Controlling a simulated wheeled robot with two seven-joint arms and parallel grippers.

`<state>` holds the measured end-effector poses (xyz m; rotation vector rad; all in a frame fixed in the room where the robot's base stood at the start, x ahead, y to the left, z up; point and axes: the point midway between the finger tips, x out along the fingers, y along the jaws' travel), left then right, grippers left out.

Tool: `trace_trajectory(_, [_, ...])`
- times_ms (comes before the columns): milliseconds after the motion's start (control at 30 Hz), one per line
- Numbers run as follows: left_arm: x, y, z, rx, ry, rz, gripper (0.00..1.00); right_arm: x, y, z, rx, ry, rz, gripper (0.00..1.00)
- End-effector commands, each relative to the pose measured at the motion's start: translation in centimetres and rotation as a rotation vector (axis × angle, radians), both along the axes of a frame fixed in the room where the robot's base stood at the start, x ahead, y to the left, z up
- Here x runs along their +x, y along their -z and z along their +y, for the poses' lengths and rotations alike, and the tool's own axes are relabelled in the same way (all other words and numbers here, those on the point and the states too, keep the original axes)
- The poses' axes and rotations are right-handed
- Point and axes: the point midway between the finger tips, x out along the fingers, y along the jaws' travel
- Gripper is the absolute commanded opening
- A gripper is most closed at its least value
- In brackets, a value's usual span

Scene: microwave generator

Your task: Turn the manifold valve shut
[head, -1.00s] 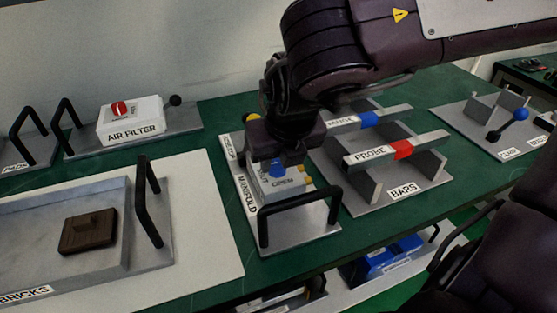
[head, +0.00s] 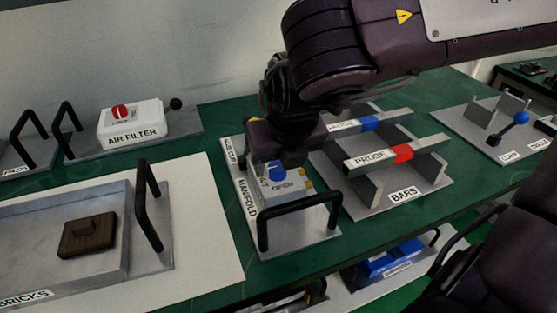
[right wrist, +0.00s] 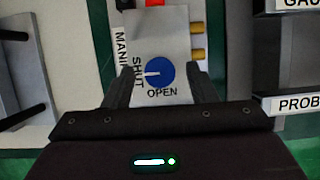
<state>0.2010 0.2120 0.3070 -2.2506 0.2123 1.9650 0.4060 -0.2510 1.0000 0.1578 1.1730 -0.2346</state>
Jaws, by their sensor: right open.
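The manifold (head: 287,201) is a grey block on a light plate with a black handle in front, in the middle of the head view. Its valve is a blue round knob (right wrist: 160,73) with a white pointer line, between the labels SHUT and OPEN. In the right wrist view the line points left, toward SHUT. My right gripper (right wrist: 162,78) is open, its two dark fingers on either side of the knob, apart from it. In the head view the right gripper (head: 275,168) hangs over the manifold and hides part of the knob (head: 277,172). My left gripper is not in view.
The BARS stand (head: 408,200) with the PROBE bar (head: 375,157) is close on the right. A grey BRICKS tray (head: 100,263) with a dark brick (head: 88,236) lies left. The AIR FILTER box (head: 133,122) stands at the back left. Brass fittings (right wrist: 197,40) stick out beside the knob.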

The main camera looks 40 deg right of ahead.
Motion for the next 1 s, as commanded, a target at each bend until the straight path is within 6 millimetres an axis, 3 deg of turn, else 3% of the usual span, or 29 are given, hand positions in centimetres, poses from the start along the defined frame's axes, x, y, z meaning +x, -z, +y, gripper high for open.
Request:
trace_trajectory(300, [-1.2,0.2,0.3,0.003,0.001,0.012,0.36,-1.8,-5.0,0.5,-0.002,0.0,-0.007,0.52])
trace_trajectory(433, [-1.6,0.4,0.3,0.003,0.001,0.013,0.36,-2.4,-6.3,0.6,-0.002,0.001,-0.006,0.52])
trace_trajectory(1000, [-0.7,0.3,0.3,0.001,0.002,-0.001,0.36,-2.6,-6.7,0.7,-0.001,0.0,-0.002,0.52])
